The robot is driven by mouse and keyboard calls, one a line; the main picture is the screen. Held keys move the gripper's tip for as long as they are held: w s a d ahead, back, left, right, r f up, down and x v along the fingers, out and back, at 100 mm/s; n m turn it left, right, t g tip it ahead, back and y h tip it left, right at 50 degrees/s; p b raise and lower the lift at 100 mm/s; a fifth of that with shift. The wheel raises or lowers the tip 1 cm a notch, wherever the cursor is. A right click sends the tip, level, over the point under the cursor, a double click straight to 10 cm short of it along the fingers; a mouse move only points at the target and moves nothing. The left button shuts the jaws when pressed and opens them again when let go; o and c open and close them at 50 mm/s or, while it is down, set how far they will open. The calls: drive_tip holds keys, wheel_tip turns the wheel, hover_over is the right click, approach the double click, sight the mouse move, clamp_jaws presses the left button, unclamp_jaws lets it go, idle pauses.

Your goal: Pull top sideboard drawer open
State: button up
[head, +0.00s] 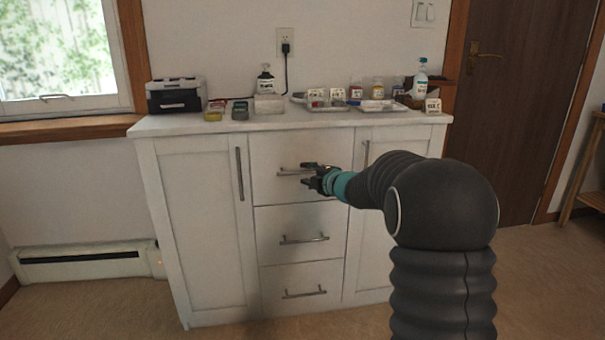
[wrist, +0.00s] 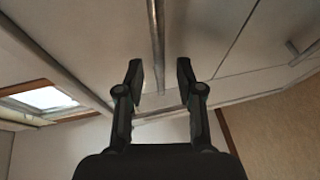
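The white sideboard (head: 210,240) stands against the wall, and its top drawer (head: 280,146) looks shut, its front level with the fronts around it. The drawer's metal bar handle (head: 288,173) runs across its front. My gripper (head: 310,174) is at the right part of this handle and hides that end. In the wrist view, my gripper (wrist: 160,75) is open, and a bar handle (wrist: 156,40) shows between its two fingertips. I see a gap on each side of the bar. I cannot tell how deep the bar lies between the fingers.
The middle drawer (head: 290,222) and bottom drawer (head: 290,280) are shut below. Cupboard doors flank them. A printer (head: 176,96), a white pump bottle (head: 265,80), trays (head: 383,106) and several small items stand on the top. The floor at the front left is clear.

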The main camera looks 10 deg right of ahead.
sight(304, 173)
drive_tip(key=shift+x, duration=1.55)
clamp_jaws()
